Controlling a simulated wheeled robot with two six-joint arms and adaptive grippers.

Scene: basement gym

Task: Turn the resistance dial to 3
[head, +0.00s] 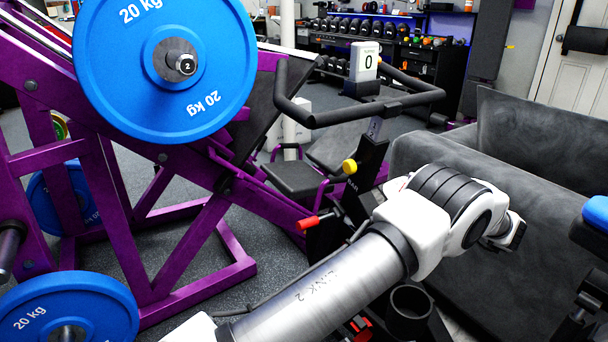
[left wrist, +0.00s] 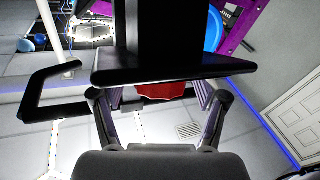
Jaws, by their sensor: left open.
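A white display box (head: 363,62) reading 0 stands above black handlebars (head: 330,112) on an upright post in the head view. A yellow round knob (head: 349,166) sits lower on that post, and a red-ended lever (head: 307,222) sticks out left below it. I cannot tell for sure which part is the resistance dial. In the left wrist view my left gripper (left wrist: 160,98) is open. A red part (left wrist: 164,91) shows between its fingers, partly behind a black plate (left wrist: 175,68); contact is unclear. My right gripper is not seen.
A purple weight machine with blue 20 kg plates (head: 235,62) fills the left of the head view. A dark grey box-like block (head: 400,150) stands at right behind my arm. A dumbbell rack (head: 350,45) is at the back. Bare floor (head: 220,195) shows between purple beams.

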